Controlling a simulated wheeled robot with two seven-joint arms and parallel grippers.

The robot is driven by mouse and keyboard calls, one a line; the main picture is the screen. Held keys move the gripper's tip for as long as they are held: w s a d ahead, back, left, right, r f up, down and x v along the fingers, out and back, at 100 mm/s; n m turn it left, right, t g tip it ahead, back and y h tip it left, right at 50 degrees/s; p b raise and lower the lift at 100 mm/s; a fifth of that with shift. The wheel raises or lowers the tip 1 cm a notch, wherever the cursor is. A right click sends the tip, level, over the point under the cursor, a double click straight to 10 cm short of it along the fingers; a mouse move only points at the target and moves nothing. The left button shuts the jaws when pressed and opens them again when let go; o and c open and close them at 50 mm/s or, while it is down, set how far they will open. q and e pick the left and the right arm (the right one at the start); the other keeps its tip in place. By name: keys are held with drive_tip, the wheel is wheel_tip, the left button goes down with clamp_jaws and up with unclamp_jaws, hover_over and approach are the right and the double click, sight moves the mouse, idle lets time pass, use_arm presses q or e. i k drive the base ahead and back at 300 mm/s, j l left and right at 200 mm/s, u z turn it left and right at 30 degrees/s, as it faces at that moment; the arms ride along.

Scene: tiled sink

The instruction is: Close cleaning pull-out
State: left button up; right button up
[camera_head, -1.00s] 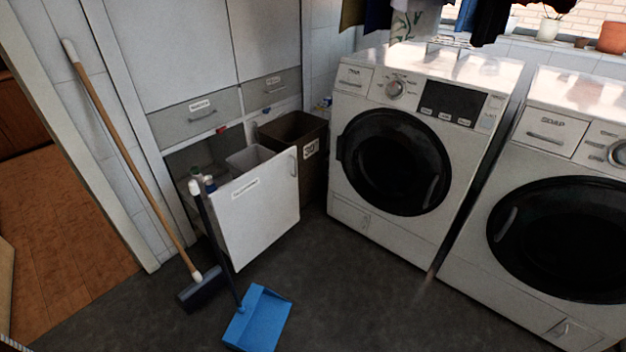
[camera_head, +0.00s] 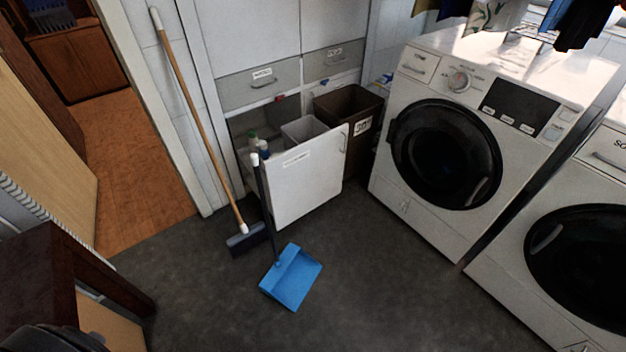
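The cleaning pull-out (camera_head: 308,178) is a white-fronted unit with a label and a handle at its upper right. It stands pulled out from the cabinet below the grey drawers, with a grey bin (camera_head: 304,129) and some bottles (camera_head: 259,147) inside. A blue dustpan (camera_head: 291,277) with an upright dark handle stands on the floor in front of it. A broom (camera_head: 245,238) with a wooden handle leans on the wall to its left. Neither of my grippers is in view.
A brown bin (camera_head: 349,104) stands right of the pull-out, beside a washing machine (camera_head: 413,196). A dark wooden piece of furniture (camera_head: 60,275) is at the lower left.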

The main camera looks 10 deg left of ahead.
sight(296, 181)
drive_tip(key=u, duration=0.9)
drive_tip(key=i+l+u, duration=0.35)
drive_tip(key=u, duration=0.15)
drive_tip(key=i+l+u, duration=0.5)
